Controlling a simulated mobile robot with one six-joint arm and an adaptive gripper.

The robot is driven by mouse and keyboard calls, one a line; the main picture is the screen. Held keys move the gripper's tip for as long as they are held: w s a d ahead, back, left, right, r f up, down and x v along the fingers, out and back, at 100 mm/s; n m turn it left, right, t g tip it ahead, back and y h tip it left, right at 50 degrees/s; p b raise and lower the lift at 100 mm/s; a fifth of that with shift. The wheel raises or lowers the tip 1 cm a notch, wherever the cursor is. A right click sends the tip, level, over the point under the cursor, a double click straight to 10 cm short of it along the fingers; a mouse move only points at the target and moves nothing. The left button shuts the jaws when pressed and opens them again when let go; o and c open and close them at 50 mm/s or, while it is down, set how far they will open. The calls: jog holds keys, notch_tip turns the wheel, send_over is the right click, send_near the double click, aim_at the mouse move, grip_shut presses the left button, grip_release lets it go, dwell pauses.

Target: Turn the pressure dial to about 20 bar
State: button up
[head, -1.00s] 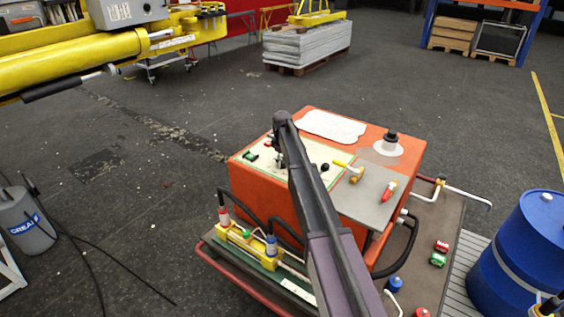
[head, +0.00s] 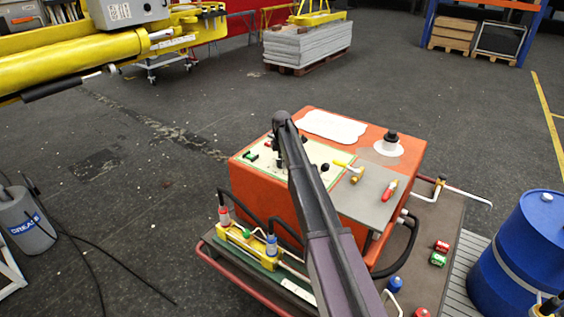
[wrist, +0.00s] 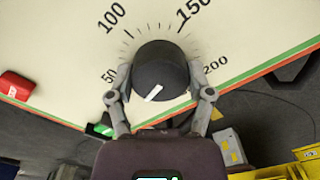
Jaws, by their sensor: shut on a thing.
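The pressure dial (wrist: 160,65) is a black round knob with a white pointer mark, on a cream panel (wrist: 60,30). The printed scale reads 50 at left, 100 upper left, 150 upper right and 200 at right. The white mark lies on the knob's near side, slanted toward the lower left; I cannot tell its exact reading. My gripper (wrist: 160,82) has one finger on each side of the dial and is shut on it. In the head view my arm partly covers the panel (head: 315,155), and the dial is hard to make out.
A red part (wrist: 17,86) and a green part (wrist: 98,130) sit left of the dial. The panel is on top of an orange unit (head: 405,150). Yellow-handled (head: 350,168) and red-handled (head: 389,189) valves stand to the right. A blue drum (head: 515,255) is at far right.

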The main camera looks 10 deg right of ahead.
jog(key=shift+s, duration=0.1)
dwell(0.4)
jog(key=o, duration=1.1)
